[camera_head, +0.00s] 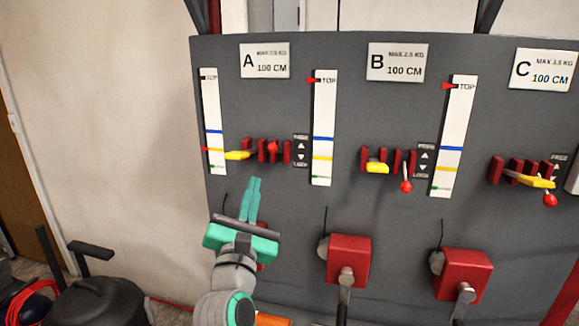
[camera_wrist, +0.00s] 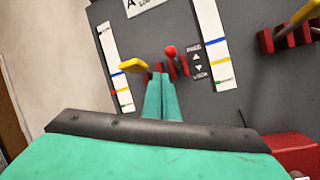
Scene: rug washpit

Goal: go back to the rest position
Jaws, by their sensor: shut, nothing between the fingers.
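My gripper (camera_head: 253,190) is teal and shut, with its two fingers together and nothing between them. In the head view it is in front of the grey panel's left section, below the yellow lever (camera_head: 237,155) and red-knobbed lever (camera_head: 272,147) under label A (camera_head: 264,61). In the wrist view the fingertips (camera_wrist: 162,76) appear just below the yellow lever (camera_wrist: 135,66) and the red knob (camera_wrist: 170,50). I cannot tell whether they touch anything. My gripper's body hides most of a red part low on the panel.
The grey panel (camera_head: 400,215) also carries sections B (camera_head: 397,62) and C (camera_head: 543,69) with similar levers. Red boxes with cranks (camera_head: 348,258) (camera_head: 462,274) stick out below. A black drum-shaped object (camera_head: 95,302) stands at lower left. The pale wall (camera_head: 110,130) at left is clear.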

